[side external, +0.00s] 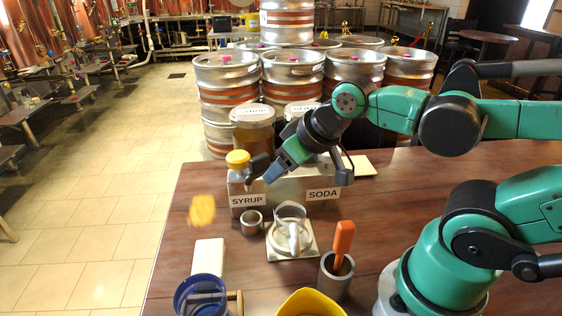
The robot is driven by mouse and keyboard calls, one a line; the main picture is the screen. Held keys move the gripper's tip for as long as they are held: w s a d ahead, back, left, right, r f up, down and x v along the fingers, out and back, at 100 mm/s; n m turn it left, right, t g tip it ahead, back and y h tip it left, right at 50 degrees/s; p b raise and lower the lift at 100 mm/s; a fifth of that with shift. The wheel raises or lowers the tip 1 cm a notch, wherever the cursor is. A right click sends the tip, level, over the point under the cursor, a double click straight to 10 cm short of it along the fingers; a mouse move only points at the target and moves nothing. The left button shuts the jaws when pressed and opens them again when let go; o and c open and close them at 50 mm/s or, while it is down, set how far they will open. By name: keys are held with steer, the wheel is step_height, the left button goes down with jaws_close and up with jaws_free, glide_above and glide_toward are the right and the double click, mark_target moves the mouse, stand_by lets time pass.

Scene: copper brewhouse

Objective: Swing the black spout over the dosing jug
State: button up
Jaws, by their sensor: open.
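My gripper (263,174) is open and empty, pointing down and left near the yellow cap, above and behind the jug. It is apart from the black spout.
A yellow cap (237,160) stands above the SYRUP label (248,200). A small grey cup (252,222) sits left of the jug. In front are an orange-handled tool (343,240) in a grey holder, a blue container (201,295) and a yellow bowl (310,303). Kegs (290,68) stand behind.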

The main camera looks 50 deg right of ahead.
mark_target(258, 156)
steer(key=o, duration=0.4)
steer(key=shift+w+r, duration=0.1)
steer(key=shift+r, duration=0.05)
steer(key=shift+o, duration=0.2)
steer(key=w+r+g, duration=0.2)
steer(key=w+r+m+g, duration=0.1)
steer(key=w+r+g, duration=0.1)
steer(key=g, duration=0.1)
steer(key=shift+d+r+m+g, duration=0.1)
steer(key=shift+m+g, duration=0.2)
steer(key=shift+w+r+g, duration=0.3)
steer(key=shift+w+g, duration=0.25)
steer(key=shift+g, duration=0.15)
steer(key=shift+w+f, duration=0.1)
steer(key=shift+f, duration=2.7)
jaws_close()
